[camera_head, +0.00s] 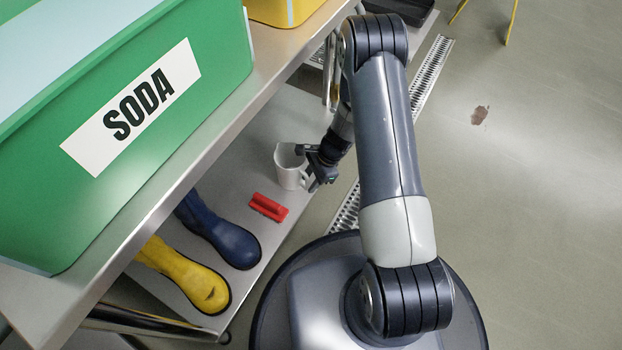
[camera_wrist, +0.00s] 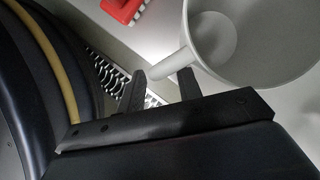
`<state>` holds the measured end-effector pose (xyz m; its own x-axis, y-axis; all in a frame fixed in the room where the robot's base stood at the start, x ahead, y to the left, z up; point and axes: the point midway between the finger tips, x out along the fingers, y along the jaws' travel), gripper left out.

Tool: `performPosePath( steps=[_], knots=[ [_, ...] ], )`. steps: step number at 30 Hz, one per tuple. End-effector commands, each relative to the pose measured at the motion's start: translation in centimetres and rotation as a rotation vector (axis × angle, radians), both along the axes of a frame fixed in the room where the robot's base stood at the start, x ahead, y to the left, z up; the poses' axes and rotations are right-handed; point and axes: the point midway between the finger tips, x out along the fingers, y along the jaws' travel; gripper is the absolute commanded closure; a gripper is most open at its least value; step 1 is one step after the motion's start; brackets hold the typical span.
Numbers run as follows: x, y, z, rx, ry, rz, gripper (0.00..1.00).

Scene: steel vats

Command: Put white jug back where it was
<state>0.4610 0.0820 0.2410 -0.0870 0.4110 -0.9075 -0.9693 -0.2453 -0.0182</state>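The white jug (camera_head: 290,168) stands upright on the low grey shelf in the head view. In the wrist view the white jug (camera_wrist: 250,40) fills the upper right, and I see into its empty inside. Its handle (camera_wrist: 168,69) points toward my gripper. My gripper (camera_head: 317,163) is at the handle side of the jug, low over the shelf. In the wrist view my gripper (camera_wrist: 161,80) has its two dark fingers apart, with a clear gap between them. The handle reaches to the fingertips; whether they touch it I cannot tell.
A red brush (camera_head: 268,207) lies on the low shelf (camera_head: 255,150) near the jug. A blue boot (camera_head: 222,232) and a yellow boot (camera_head: 187,277) are further along. The upper steel shelf (camera_head: 225,105) with a green SODA crate (camera_head: 125,110) overhangs. A floor drain (camera_head: 430,75) runs alongside.

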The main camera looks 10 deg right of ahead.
Motion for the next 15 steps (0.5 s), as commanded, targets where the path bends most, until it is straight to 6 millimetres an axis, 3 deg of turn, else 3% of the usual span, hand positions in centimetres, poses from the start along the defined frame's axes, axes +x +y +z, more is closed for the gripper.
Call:
performPosePath(
  steps=[5, 15],
  knots=[
    [0.0, 0.0, 0.6, 0.000, 0.000, 0.000, 0.66],
    [0.7, -2.9, 7.1, 0.001, -0.002, -0.003, 0.66]
  ],
)
